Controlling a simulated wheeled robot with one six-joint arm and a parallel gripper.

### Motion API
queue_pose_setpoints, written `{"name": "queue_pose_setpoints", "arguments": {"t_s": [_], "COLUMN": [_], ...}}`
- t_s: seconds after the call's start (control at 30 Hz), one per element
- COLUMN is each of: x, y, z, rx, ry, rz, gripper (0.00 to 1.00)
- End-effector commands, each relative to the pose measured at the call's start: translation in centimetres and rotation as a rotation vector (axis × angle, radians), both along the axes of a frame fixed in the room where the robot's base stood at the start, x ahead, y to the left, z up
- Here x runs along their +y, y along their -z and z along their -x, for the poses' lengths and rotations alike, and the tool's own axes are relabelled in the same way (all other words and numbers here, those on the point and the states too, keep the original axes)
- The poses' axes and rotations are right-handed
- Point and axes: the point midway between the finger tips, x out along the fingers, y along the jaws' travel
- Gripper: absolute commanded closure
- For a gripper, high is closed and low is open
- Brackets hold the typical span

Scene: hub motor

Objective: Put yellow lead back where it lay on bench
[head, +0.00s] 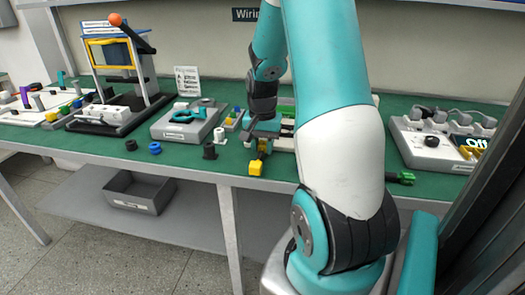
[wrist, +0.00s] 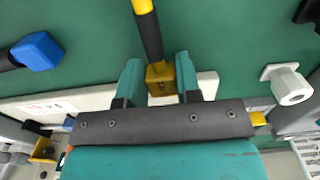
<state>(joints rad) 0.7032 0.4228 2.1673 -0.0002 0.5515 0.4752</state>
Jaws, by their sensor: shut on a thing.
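The yellow lead (head: 256,168) has a block-shaped yellow plug and a black sleeve. In the head view it shows near the bench's front edge, below my gripper (head: 261,138). In the wrist view my gripper (wrist: 160,82) is shut on the yellow lead (wrist: 159,76), with a teal finger on each side of its yellow block. The lead's black sleeve and yellow end reach to the top of that view. The green bench (head: 235,160) lies beneath. I cannot tell whether the lead touches it.
A blue plug (head: 155,148) and a black plug (head: 130,145) lie to the left on the bench, and a green plug (head: 402,178) to the right. A black fitting (head: 209,151) stands left of my gripper. A grey bin (head: 138,193) sits below.

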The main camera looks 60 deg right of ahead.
Motion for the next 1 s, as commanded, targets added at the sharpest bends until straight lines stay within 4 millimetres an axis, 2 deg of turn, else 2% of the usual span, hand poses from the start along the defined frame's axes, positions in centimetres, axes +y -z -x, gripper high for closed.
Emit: {"name": "queue_pose_setpoints", "arguments": {"t_s": [0.1, 0.47, 0.5, 0.6, 0.87, 1.0], "x": [0.0, 0.0, 0.0, 0.0, 0.0, 0.0], "y": [1.1, 1.5, 1.4, 1.4, 1.2, 0.0], "z": [0.0, 0.0, 0.0, 0.0, 0.0, -0.1], "rx": [0.000, 0.000, 0.000, 0.000, 0.000, -0.003], "ry": [0.000, 0.000, 0.000, 0.000, 0.000, 0.000], "rz": [0.000, 0.000, 0.000, 0.000, 0.001, 0.002], "gripper": [0.97, 0.97, 0.62, 0.43, 0.43, 0.43]}}
